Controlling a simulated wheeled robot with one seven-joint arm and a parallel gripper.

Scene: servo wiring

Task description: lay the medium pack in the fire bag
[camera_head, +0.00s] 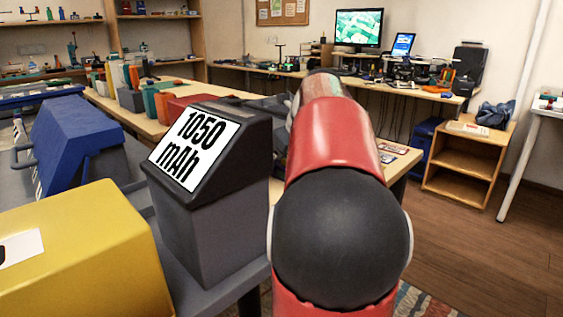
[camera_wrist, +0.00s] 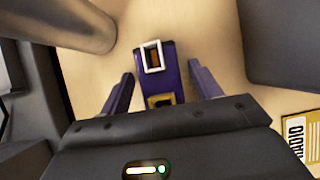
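In the wrist view my gripper (camera_wrist: 161,72) is open, with its two dark purple fingers spread apart. A dark purple block (camera_wrist: 168,82) with a white frame, a brown patch and a yellow mark lies on the pale wooden surface between the fingers, with a gap on each side. I cannot tell for certain whether it is the medium pack. My red and black arm hides my gripper in the head view. I cannot clearly make out the fire bag in either view.
A grey bin (camera_head: 212,220) labelled "1050 mAh" stands left of my arm, by a yellow bin (camera_head: 85,260) and a blue bin (camera_head: 75,145). A red box (camera_head: 187,107) is on the table behind. In the wrist view a yellow printed card (camera_wrist: 300,138) lies at lower right.

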